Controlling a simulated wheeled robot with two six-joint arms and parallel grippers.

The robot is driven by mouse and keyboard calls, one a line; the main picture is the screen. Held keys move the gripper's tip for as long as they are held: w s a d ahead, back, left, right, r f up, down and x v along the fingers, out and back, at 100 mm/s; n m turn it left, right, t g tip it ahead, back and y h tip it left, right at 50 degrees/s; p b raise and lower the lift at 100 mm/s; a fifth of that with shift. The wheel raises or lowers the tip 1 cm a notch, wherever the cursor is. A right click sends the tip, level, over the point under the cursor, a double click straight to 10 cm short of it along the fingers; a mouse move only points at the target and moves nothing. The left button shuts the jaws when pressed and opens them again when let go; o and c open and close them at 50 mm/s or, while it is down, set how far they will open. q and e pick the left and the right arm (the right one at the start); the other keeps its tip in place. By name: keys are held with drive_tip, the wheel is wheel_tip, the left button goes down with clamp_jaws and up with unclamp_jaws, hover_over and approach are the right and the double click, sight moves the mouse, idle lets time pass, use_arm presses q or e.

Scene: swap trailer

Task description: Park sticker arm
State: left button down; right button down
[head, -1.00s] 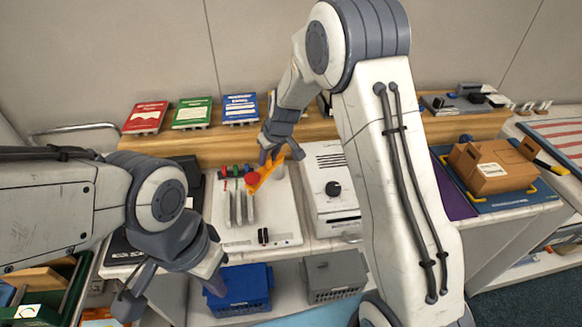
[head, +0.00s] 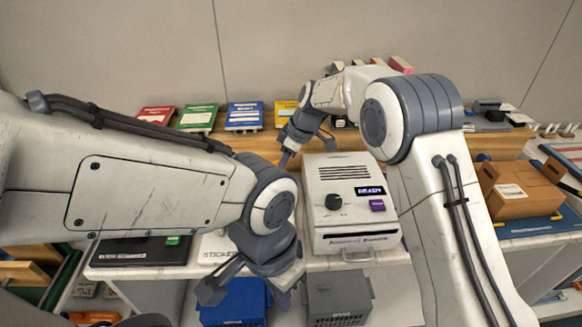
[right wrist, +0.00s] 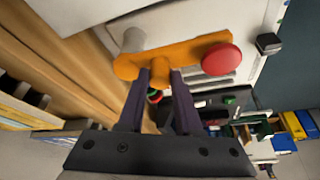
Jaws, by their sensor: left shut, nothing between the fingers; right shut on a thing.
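The orange sticker arm (right wrist: 185,52) with its round red knob (right wrist: 222,59) shows in the right wrist view, above a white panel and beside a grey cylinder (right wrist: 133,39). My right gripper (right wrist: 160,72) is shut on the orange arm, near its end away from the knob. In the head view my right gripper (head: 286,158) is behind the white station, and the orange arm is hidden there by my left arm. The white sticker station (head: 213,248) shows only a strip with lettering. My left gripper (head: 284,297) is shut and empty, low over the front bins.
A white machine (head: 350,215) with a black dial stands right of the station. A blue bin (head: 235,303) and a grey bin (head: 338,298) sit below the front edge. A cardboard box (head: 520,190) stands at right. Coloured booklets (head: 244,115) line the back shelf.

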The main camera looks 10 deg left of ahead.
idle(0.4)
drive_tip(key=c, duration=0.6)
unclamp_jaws()
drive_tip(key=w+v, duration=0.1)
drive_tip(key=v, duration=0.9)
drive_tip(key=shift+s+d+r+b, duration=0.2)
drive_tip(key=shift+s+r+b, duration=0.05)
drive_tip(key=shift+s+b, duration=0.2)
